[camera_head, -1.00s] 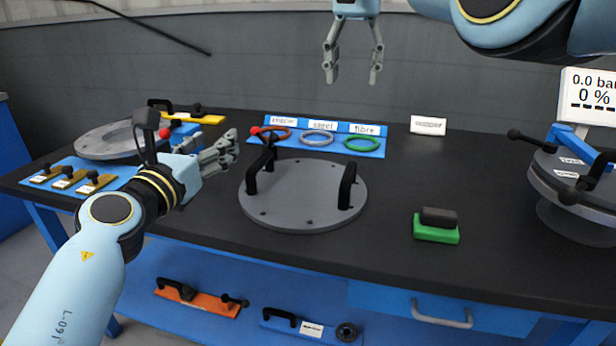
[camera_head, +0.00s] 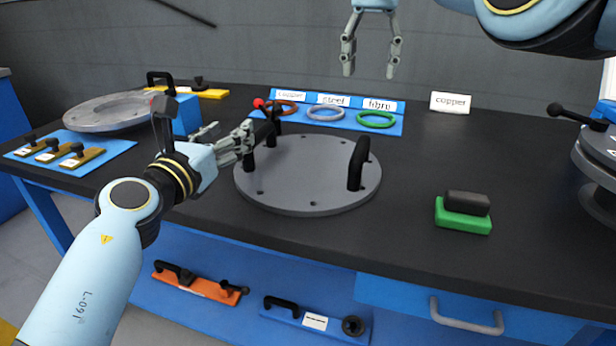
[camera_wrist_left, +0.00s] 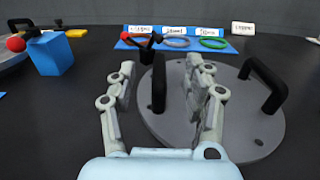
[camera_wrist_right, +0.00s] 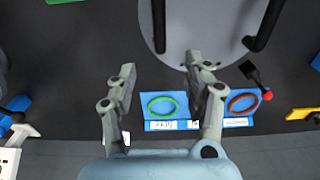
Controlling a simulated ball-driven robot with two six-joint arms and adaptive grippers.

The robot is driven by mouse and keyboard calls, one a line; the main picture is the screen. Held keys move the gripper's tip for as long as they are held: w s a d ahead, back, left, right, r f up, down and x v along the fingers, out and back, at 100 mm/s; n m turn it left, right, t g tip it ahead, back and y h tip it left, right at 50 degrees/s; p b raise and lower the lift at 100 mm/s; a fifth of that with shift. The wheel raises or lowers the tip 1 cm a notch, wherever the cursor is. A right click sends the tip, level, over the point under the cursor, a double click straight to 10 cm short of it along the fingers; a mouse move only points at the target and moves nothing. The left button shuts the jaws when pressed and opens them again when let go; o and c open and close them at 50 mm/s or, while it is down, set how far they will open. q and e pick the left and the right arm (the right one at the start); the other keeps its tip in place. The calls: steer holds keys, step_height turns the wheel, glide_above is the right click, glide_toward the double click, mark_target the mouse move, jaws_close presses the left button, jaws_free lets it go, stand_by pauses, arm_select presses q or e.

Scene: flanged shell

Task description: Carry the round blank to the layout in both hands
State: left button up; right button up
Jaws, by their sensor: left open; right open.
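The round blank (camera_head: 307,190) is a flat grey disc with small holes and two upright black handles, lying on the dark bench top. My left gripper (camera_head: 235,143) is open beside the blank's left handle. In the left wrist view that handle (camera_wrist_left: 158,85) shows between the open fingers; I cannot tell if they touch it. My right gripper (camera_head: 370,65) is open and empty, raised above the far side of the bench. The right wrist view shows the blank (camera_wrist_right: 207,25) beyond its open fingers. I cannot tell which thing is the layout.
A blue tray (camera_head: 340,122) with copper, steel and fibre rings lies behind the blank. A red-ended lever (camera_head: 260,103) stands near the left handle. A grey ring (camera_head: 105,112) lies far left. A green block (camera_head: 463,218) with a dark top and a clamped round vessel (camera_head: 600,150) are right.

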arm_select(q)
steer(key=b, duration=0.3)
glide_toward(257, 138)
steer(key=shift+w+a+f, duration=0.2)
steer(key=shift+w+f, duration=0.15)
steer(key=shift+w, duration=0.2)
steer(key=shift+w+a+f, duration=0.15)
steer(key=shift+w+f, duration=0.25)
steer(key=shift+w, duration=0.1)
arm_select(e)
glide_above(362, 143)
step_height(362, 143, down, 6)
steer(key=shift+w+r, duration=0.15)
arm_select(q)
steer(key=shift+s+r, duration=0.1)
steer(key=shift+r, duration=0.1)
arm_select(e)
steer(key=shift+r, duration=0.2)
arm_select(q)
steer(key=x, duration=1.1)
steer(key=shift+f, duration=0.15)
arm_select(e)
step_height(362, 143, down, 11)
arm_select(q)
jaws_close()
arm_select(e)
jaws_close()
